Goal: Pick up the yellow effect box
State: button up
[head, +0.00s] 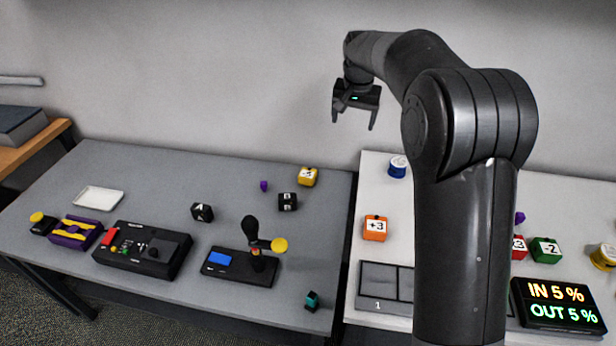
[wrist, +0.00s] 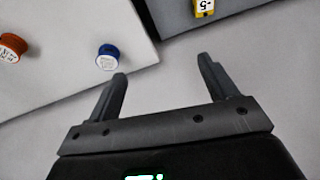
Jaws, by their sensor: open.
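The yellow effect box (head: 307,177) is a small cube with a white label. It stands near the back right edge of the grey table. In the wrist view, the yellow box (wrist: 203,12) is cut off by the top edge, its label seeming to read 5 with a sign. My gripper (head: 353,119) is open and empty, in the air up and to the right of the box in the head view. Both fingers (wrist: 163,68) show in the wrist view with nothing between them.
Two black lettered cubes (head: 288,202) (head: 202,212) and a small purple piece (head: 264,186) stand near the box. A joystick device (head: 240,267) is in front. A blue cylinder (head: 397,167) and orange cube (head: 375,229) stand on the white table. A wall (head: 200,80) rises behind.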

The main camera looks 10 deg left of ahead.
jog(key=w+a+f, duration=0.7)
jog(key=a+f, duration=0.1)
jog(key=f, duration=0.3)
jog(key=g, duration=0.1)
send_near(308, 173)
jog(key=shift+h, duration=0.3)
jog(key=f, duration=0.3)
jog(key=w+f, duration=0.1)
jog(key=f, duration=0.6)
jog(key=shift+w+a+f, duration=0.2)
jog(key=shift+w+f, duration=0.05)
jog(key=shift+w, duration=0.05)
jog(key=c, duration=1.1)
jog(key=shift+c, duration=0.2)
jog(key=shift+r, duration=0.15)
